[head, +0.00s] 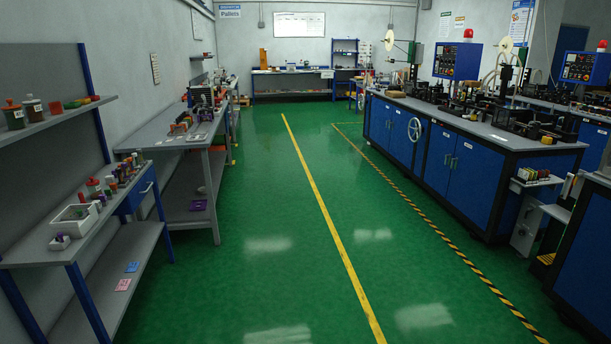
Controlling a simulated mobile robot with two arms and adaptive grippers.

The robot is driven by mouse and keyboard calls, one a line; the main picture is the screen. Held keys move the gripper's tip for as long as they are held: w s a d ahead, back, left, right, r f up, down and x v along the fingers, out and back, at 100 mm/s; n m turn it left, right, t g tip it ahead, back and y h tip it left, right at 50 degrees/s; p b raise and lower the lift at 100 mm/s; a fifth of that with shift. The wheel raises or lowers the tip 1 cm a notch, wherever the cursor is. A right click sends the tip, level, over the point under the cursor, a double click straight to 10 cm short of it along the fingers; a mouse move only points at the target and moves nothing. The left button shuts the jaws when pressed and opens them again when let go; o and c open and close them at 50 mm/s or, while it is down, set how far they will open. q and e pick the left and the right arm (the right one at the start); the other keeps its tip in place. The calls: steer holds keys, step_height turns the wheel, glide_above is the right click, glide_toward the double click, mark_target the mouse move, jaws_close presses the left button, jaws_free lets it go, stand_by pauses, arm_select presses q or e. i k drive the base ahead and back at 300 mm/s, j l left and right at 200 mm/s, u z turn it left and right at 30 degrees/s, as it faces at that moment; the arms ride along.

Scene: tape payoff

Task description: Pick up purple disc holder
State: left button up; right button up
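A flat purple item (198,205) lies on the lower shelf of the second grey bench along the left wall. It may be the purple disc holder, but it is too small to make out its shape. Tiny purple bits also show among small items (118,181) on the nearer bench, too small to identify. Neither of my grippers is in view.
The nearer grey bench (22,246) holds a white tray (75,215). The second bench (170,141) stands behind it. Blue machine cabinets (455,172) line the right. The green floor (270,200) between is clear, with a yellow line (325,212).

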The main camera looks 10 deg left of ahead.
mark_target(204, 116)
steer(key=i+j+u, duration=0.1)
steer(key=i+u, duration=0.15)
steer(key=i, duration=0.75)
steer(key=i+l+u, duration=0.1)
steer(key=i+u, duration=0.15)
steer(key=i, duration=2.8)
steer(key=i+z, duration=0.25)
steer(key=i, duration=1.7)
steer(key=i+u, duration=0.45)
steer(key=i+l+u, duration=0.2)
steer(key=i+u, duration=0.25)
steer(key=i+l+u, duration=0.25)
steer(key=u, duration=0.2)
steer(key=i+l+u, duration=0.3)
steer(key=l+u, duration=0.15)
